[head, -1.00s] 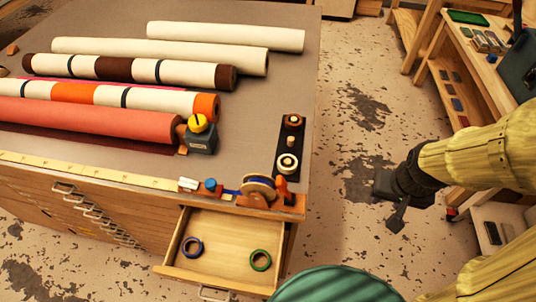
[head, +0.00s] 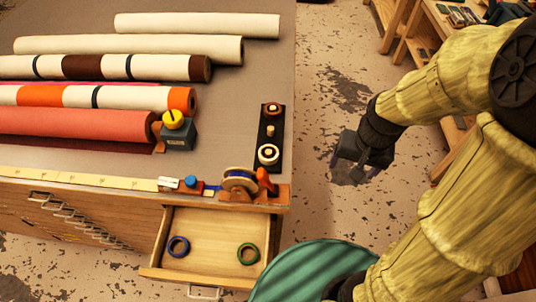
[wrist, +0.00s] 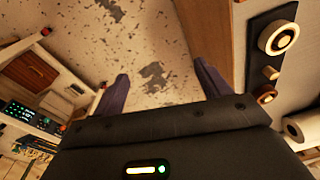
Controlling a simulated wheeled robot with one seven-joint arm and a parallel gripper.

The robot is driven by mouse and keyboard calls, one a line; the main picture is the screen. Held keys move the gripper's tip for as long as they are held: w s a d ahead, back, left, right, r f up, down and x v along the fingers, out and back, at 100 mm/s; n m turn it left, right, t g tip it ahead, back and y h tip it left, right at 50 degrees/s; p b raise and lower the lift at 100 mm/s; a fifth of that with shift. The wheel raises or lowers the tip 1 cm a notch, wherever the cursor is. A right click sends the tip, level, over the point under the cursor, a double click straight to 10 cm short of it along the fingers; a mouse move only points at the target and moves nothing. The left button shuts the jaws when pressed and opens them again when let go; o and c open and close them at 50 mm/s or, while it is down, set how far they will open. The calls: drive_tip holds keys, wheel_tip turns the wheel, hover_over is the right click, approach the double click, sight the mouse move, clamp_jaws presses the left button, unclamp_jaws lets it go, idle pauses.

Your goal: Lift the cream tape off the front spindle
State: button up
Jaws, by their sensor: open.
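The cream tape (head: 268,154) is a thick pale ring around the front spindle of a black spindle board (head: 262,131) on the table. It also shows at the upper right of the wrist view (wrist: 279,38). The middle spindle (head: 270,130) is bare. A brown roll with a pale centre (head: 273,108) sits on the back spindle. My gripper (head: 354,170) is open and empty, to the right of the board and past the table's right edge. In the wrist view its two dark fingers (wrist: 160,74) are apart with only floor between them.
A tape dispenser (head: 240,181) with an orange part stands just in front of the board. Below is an open drawer (head: 212,232) with a blue and a green ring. Long rolls (head: 130,47) cover the table's left. A workbench (head: 400,30) stands at the far right.

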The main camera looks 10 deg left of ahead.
drive_tip(key=w+a+f+m+g+y+b, duration=0.1)
drive_tip(key=w+a+m+g+y, duration=0.2)
drive_tip(key=w+m+y, duration=0.2)
drive_tip(key=w+a+m+g+y+b, duration=0.1)
drive_tip(key=w+a+m+g+y, duration=0.2)
drive_tip(key=w+m+y, duration=0.3)
drive_tip(key=shift+w+f+g+y, duration=0.35)
drive_tip(key=shift+w+g+y, duration=0.15)
drive_tip(key=shift+w, duration=0.65)
drive_tip(key=shift+a, duration=0.15)
drive_tip(key=p, duration=0.2)
approach(268, 151)
drive_tip(key=x, duration=0.5)
drive_tip(key=shift+s+d+f, duration=0.15)
drive_tip(key=shift+d+f, duration=0.1)
drive_tip(key=p+x, duration=0.1)
drive_tip(key=x, duration=0.4)
drive_tip(key=shift+a, duration=0.2)
drive_tip(key=shift+c, duration=0.3)
